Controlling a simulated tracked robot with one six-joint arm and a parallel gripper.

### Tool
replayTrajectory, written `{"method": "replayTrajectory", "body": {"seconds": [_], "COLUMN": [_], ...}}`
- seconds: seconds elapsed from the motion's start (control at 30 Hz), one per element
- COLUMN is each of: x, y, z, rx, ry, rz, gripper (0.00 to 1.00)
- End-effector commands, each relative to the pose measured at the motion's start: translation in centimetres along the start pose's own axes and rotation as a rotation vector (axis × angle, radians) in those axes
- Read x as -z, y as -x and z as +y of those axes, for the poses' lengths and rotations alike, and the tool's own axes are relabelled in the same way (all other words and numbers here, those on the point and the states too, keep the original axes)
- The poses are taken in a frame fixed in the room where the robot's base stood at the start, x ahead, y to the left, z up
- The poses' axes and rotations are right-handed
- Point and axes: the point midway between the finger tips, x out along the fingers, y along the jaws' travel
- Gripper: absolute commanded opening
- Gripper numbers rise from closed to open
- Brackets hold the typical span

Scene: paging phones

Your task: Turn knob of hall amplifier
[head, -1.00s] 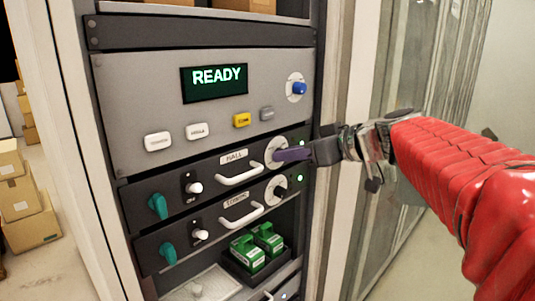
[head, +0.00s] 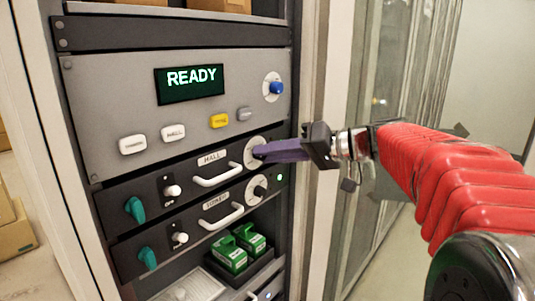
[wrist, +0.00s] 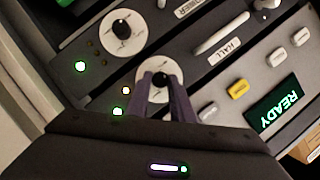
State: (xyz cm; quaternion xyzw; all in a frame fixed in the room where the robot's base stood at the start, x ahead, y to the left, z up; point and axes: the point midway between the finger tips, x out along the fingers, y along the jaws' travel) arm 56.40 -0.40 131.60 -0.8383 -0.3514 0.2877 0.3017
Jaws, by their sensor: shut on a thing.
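The hall amplifier (head: 150,188) is the dark rack panel labelled HALL, under the grey panel. Its black knob sits on a white round dial near the panel's right end; the knob (wrist: 160,79) shows between the purple fingers in the wrist view. My gripper (head: 262,152) reaches in from the right, its purple fingers at the dial and shut on the knob. In the head view the fingers partly hide the knob. The dial (wrist: 152,66) shows around the fingertips in the wrist view.
Below is a similar amplifier with its own knob (head: 260,190). White handles (head: 217,178) stick out left of the dials. The grey panel above has a READY display (head: 190,82), several buttons and a blue knob (head: 276,87). Green boxes (head: 230,255) stand below.

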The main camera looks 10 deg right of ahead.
Motion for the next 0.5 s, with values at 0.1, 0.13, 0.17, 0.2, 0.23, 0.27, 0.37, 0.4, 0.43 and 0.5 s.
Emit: {"method": "replayTrajectory", "body": {"seconds": [0.1,0.13,0.17,0.2,0.23,0.27,0.37,0.4,0.43,0.5], "x": [0.19,0.21,0.19,0.17,0.19,0.19,0.15,0.13,0.12,0.06], "y": [0.09,0.09,0.09,0.09,0.09,0.09,0.07,0.05,0.05,0.03], "z": [0.48,0.53,0.59,0.63,0.64,0.68,0.78,0.85,0.86,0.90], "rx": [0.037,0.048,0.058,0.073,0.084,0.094,0.131,0.145,0.157,0.181], "ry": [-0.106,-0.133,-0.159,-0.194,-0.221,-0.246,-0.334,-0.370,-0.395,-0.454], "rz": [0.007,0.008,0.008,0.008,0.009,0.009,0.009,0.009,0.010,0.009], "gripper": [0.00,0.00,0.00,0.00,0.00,0.00,0.00,0.00,0.00,0.00]}}
